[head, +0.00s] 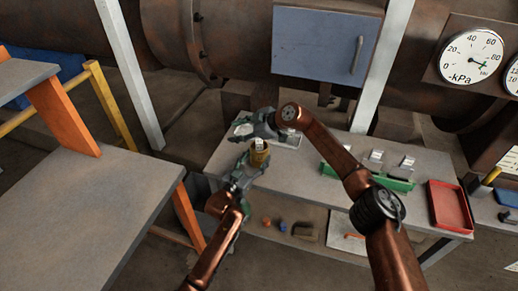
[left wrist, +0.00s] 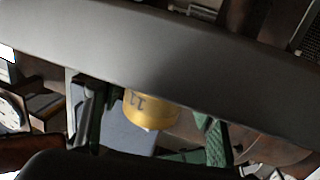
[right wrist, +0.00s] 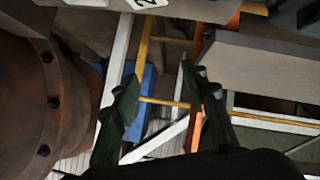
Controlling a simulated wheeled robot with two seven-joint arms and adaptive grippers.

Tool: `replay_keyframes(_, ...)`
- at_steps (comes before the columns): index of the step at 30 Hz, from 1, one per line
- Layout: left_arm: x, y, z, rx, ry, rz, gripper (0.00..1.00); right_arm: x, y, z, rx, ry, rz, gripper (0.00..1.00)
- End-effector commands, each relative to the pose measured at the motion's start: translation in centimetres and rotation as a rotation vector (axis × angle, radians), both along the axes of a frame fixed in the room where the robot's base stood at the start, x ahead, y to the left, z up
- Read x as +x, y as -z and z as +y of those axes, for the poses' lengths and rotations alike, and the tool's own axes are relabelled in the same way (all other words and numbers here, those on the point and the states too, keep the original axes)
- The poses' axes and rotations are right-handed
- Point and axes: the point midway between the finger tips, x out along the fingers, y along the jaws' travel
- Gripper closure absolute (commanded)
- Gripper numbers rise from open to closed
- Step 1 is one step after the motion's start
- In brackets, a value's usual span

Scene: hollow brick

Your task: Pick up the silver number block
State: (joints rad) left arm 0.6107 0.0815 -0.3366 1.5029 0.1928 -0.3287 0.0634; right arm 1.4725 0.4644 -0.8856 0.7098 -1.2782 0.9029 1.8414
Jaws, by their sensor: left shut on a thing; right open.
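My left gripper (head: 248,170) is shut on a gold number block (head: 260,156) above the front left of the workbench. In the left wrist view, the gold block (left wrist: 151,110) shows dark digits between the green fingers. My right gripper (head: 240,128) is open just above and beside it, reaching leftward; its fingers (right wrist: 163,92) are apart with nothing between them in the right wrist view. Two small silver pieces, a left one (head: 376,155) and a right one (head: 407,162), stand at the green tray (head: 394,183); I cannot read numbers on them.
A lower shelf carries small items. A grey table (head: 80,215) stands left. A blue cabinet (head: 322,46) hangs behind.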

Motion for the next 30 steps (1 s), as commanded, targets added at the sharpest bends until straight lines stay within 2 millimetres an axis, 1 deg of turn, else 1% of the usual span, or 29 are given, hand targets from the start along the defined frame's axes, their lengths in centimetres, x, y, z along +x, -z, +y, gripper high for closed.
replay_keyframes(1,0.0,0.0,0.0,0.0,0.0,0.001,0.86,-0.5,0.3,1.6,0.05,-0.012,-0.048,0.59)
replay_keyframes(3,0.0,0.0,0.0,0.001,0.0,0.0,0.86,-0.9,0.1,3.5,0.125,-0.012,-0.123,0.59)
replay_keyframes(6,0.0,0.0,0.0,0.001,0.0,0.0,0.86,-1.6,-0.5,5.4,0.23,0.01,-0.222,0.59)
replay_keyframes(9,0.0,0.0,0.0,0.001,0.0,0.0,0.86,-2.4,-1.4,6.5,0.331,0.057,-0.304,0.59)
replay_keyframes(11,0.0,0.0,0.0,0.001,0.0,0.0,0.86,-3.0,-1.9,6.8,0.386,0.097,-0.349,0.59)
replay_keyframes(13,0.0,0.0,0.0,0.001,0.0,0.0,0.86,-3.6,-2.3,6.6,0.446,0.154,-0.391,0.59)
replay_keyframes(17,0.0,0.0,0.0,0.001,-0.001,0.0,0.86,-4.7,-2.8,5.1,0.535,0.289,-0.448,0.59)
replay_keyframes(20,0.0,0.0,0.0,0.001,-0.001,0.0,0.86,-5.6,-2.6,3.3,0.584,0.412,-0.466,0.59)
replay_keyframes(25,0.0,0.1,0.0,0.001,-0.001,0.0,0.86,-7.5,-0.9,-0.6,0.664,0.647,-0.418,0.59)
replay_keyframes(30,0.0,0.1,0.0,0.001,-0.001,0.0,0.86,-9.8,1.7,-4.7,0.717,0.874,-0.336,0.59)
